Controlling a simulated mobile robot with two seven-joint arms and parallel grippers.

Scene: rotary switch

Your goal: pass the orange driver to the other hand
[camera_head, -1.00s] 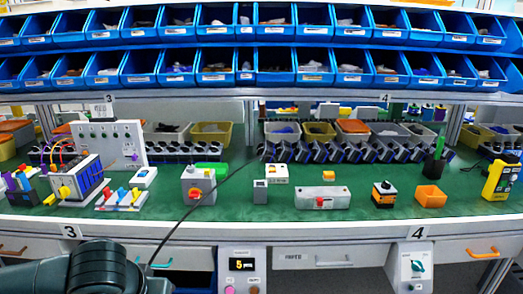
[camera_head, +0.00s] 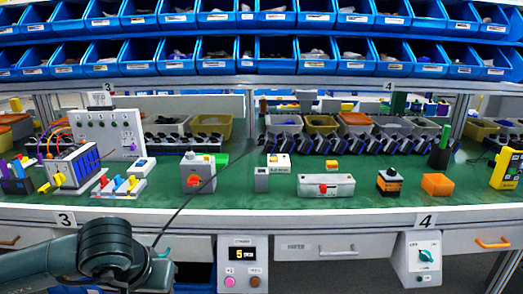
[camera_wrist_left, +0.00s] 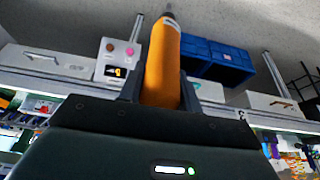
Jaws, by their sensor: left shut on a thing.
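The orange driver (camera_wrist_left: 163,60) is in my left gripper (camera_wrist_left: 161,92), seen in the left wrist view. Its orange handle stands up between the two dark fingers, with a grey tip at the top of the picture. The lower end of the handle is hidden behind the gripper body. In the head view, my left arm comes in at the bottom left, in front of the bench edge. The driver and the left fingers cannot be made out there. My right gripper is in neither view.
A green-topped bench (camera_head: 235,201) crosses the head view. On it stand a grey box with a red knob (camera_head: 194,182), a long grey box (camera_head: 326,187), an orange-black button box (camera_head: 390,184) and an orange bin (camera_head: 437,185). A rotary switch box (camera_head: 420,258) hangs at front right.

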